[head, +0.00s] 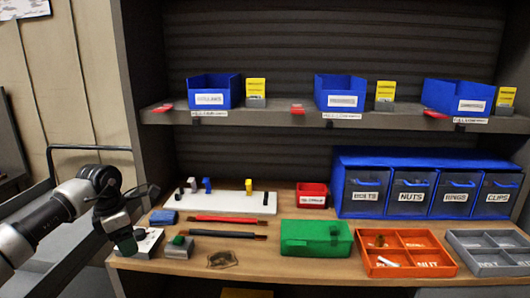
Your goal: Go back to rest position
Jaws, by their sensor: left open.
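My left arm comes in from the left edge, and my left gripper (126,234) hangs at the front left corner of the wooden worktop (260,262). Its dark fingers point downward over a small white-topped block (149,241). The gripper is open, and I see nothing held in it. I cannot tell whether a fingertip touches the block. My right gripper is not in view.
An orange divided tray (408,238), a grey tray (490,240), a green box (316,238) and a white board (225,198) with small pegs stand on the worktop. Blue drawers (426,158) stand behind. Blue bins (341,84) sit on the shelf above.

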